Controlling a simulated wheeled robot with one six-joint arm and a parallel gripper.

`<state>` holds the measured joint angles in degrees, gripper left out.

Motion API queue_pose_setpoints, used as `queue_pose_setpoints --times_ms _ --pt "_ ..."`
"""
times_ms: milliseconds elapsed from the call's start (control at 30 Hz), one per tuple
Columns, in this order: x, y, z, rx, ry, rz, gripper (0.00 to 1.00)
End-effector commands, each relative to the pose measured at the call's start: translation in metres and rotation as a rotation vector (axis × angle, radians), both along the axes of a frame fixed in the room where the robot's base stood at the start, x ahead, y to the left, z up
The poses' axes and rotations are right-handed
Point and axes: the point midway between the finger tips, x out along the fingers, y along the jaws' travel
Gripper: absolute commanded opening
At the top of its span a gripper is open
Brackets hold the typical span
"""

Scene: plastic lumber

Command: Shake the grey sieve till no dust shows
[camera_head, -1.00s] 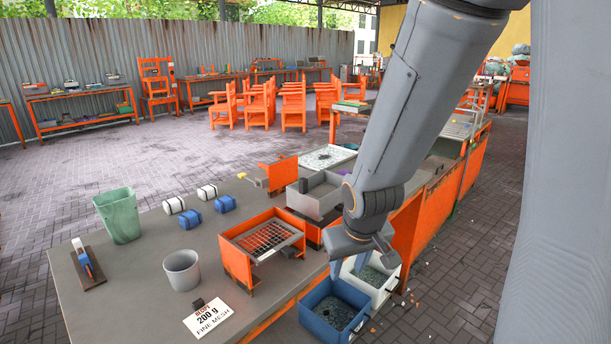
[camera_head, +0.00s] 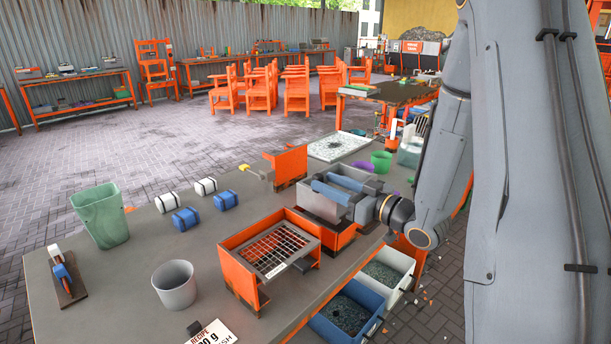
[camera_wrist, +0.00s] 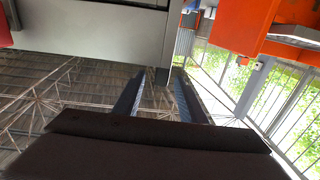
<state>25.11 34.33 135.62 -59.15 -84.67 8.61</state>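A grey open-topped box (camera_head: 319,207), probably the grey sieve, sits on an orange stand (camera_head: 327,237) near the middle of the bench. Its inside is partly hidden, and I cannot see whether it holds dust. My gripper (camera_head: 327,190) reaches in from the right, with its two blue fingers apart over the box. The wrist view shows the open fingers (camera_wrist: 157,95), with no object clearly clamped between them, and a grey wall (camera_wrist: 100,30) beyond. A grey-framed wire mesh (camera_head: 275,250) with a dark handle lies in a nearer orange frame (camera_head: 240,277).
Blue (camera_head: 347,312) and white (camera_head: 400,266) bins of grey bits stand at the bench's right edge. An orange upright (camera_head: 291,164) stands behind the box.

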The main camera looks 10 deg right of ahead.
Motion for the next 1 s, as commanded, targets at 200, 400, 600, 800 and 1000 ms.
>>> queue_pose_setpoints --times_ms 200,400,600,800,1000 --pt "0.022 0.020 0.002 0.003 -0.002 0.011 0.38" --pt "0.047 0.036 0.002 0.002 -0.003 0.009 0.38" --pt "0.060 0.043 0.001 0.001 -0.002 0.005 0.38" --pt "0.063 0.043 0.001 0.001 -0.002 0.002 0.38" --pt "0.063 0.043 0.001 0.001 -0.002 0.002 0.21"
